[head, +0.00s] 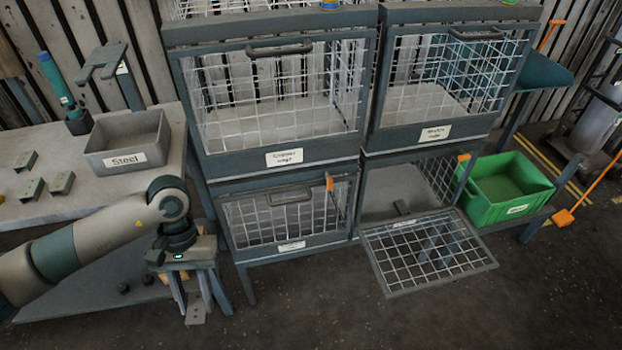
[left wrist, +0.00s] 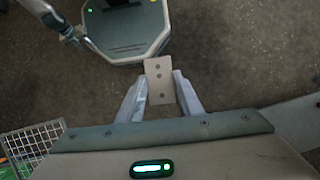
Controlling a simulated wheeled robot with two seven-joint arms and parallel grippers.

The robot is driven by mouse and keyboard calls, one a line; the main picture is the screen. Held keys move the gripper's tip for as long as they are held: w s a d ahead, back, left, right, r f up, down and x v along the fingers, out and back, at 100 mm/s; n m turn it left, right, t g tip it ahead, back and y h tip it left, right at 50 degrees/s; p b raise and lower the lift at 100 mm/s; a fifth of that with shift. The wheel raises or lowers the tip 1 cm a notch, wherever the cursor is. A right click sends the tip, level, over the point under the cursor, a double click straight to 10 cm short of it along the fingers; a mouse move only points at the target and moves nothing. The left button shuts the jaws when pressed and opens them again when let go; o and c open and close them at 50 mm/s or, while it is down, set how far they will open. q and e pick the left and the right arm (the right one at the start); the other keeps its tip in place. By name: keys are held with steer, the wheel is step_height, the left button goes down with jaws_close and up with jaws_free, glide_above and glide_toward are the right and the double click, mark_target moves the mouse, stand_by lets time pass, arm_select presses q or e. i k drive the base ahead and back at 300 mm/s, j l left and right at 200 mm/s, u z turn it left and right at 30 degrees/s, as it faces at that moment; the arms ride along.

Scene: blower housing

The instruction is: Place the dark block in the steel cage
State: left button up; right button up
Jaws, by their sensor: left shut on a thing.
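My left gripper (head: 196,296) is shut on a grey plate with holes (left wrist: 159,82). In the left wrist view the plate stands out between the two fingertips; in the head view its end (head: 196,313) hangs below the fingers. The gripper is in front of the bench, left of the cages and clear of them. The lower right cage (head: 394,186) has its mesh door (head: 428,252) folded down open. The cage labels are too blurred to read. My right gripper is not in view.
A grey tray labelled Steel (head: 128,142) stands on the bench (head: 95,200) beside several metal brackets (head: 62,183). The lower left cage (head: 290,215) and both upper cages are closed. A green crate (head: 507,188) is at the right. The floor in front is clear.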

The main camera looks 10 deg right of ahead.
mark_target(386, 196)
steer(key=i+l, duration=0.1)
steer(key=l, duration=0.8)
steer(key=i+l+u, duration=0.1)
steer(key=l, duration=0.8)
steer(key=i+l, duration=0.1)
steer(key=l, duration=0.4)
steer(key=i+l, duration=0.1)
steer(key=l, duration=0.35)
steer(key=i+l, duration=0.15)
steer(key=l, duration=0.35)
steer(key=i+l, duration=0.1)
steer(key=l, duration=0.4)
steer(key=u, duration=0.05)
